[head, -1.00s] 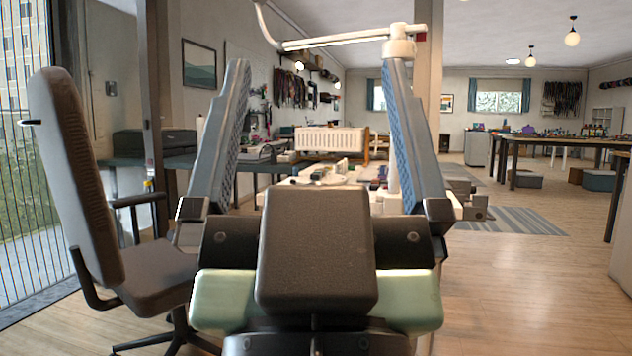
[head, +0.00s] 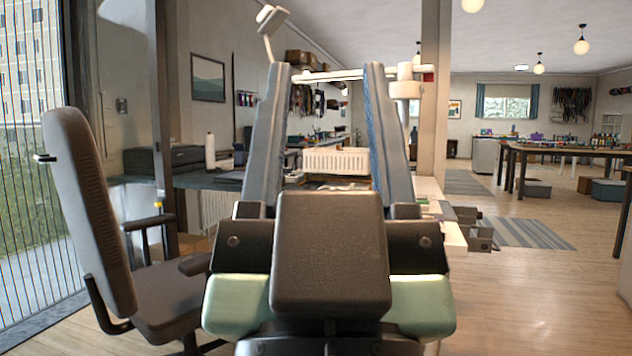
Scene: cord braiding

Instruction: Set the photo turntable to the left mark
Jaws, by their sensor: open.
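My gripper (head: 326,75) fills the middle of the head view. Its two long fingers with blue inner pads point away from me and stand apart, with nothing seen held between them. A white worktable (head: 453,236) lies beyond it, mostly hidden behind the fingers and the dark gripper body. I cannot make out the photo turntable or its left mark.
A dark office chair (head: 90,215) stands close on the left, beside a window. A white lamp arm on a post (head: 406,90) rises at the worktable. A white ribbed box (head: 336,161) stands behind. Open wooden floor (head: 540,290) lies to the right.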

